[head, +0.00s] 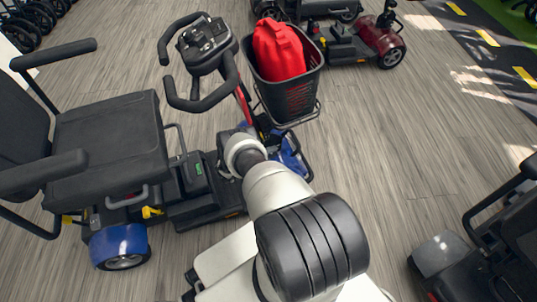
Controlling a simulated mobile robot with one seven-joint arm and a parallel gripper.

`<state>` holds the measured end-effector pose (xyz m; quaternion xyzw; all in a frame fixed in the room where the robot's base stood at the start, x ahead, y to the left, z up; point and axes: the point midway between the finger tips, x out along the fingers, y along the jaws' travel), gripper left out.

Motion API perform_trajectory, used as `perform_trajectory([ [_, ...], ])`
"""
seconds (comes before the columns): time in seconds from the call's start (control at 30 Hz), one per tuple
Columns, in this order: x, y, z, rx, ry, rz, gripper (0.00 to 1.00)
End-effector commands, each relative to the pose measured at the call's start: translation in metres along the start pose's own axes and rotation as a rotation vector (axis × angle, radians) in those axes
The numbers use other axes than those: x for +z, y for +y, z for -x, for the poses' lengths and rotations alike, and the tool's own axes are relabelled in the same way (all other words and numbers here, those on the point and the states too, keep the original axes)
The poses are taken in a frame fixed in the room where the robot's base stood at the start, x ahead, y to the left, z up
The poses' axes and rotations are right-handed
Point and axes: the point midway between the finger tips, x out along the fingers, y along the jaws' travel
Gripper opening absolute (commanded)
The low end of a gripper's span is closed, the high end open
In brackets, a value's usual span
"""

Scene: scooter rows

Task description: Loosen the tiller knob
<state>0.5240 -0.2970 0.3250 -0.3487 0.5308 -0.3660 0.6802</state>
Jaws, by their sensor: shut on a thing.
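The blue scooter stands at left centre, with its tiller head and looped black handlebar (204,45) at the top. Its red tiller post (242,103) runs down to the front deck. My arm reaches in from the bottom, and my gripper (240,152) is at the lower end of the tiller. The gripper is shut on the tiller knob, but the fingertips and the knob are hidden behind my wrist.
A black basket (296,101) with a red bag (278,50) is on the scooter's front, close above my gripper. The seat (110,133) is left. A red scooter (378,40) stands behind, and another dark scooter (510,235) is at lower right. Bare floor (410,130) lies between.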

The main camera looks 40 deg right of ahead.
Motion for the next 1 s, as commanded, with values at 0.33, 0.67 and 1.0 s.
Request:
perform_trajectory([
  [0.33, -0.0011, 0.0001, -0.0005, -0.022, 0.002, 0.009, 0.2],
  [0.67, -0.0009, 0.0002, -0.0005, -0.021, 0.001, 0.009, 0.61],
  [1.0, 0.0005, -0.0006, 0.0051, -0.02, 0.0, 0.009, 0.61],
])
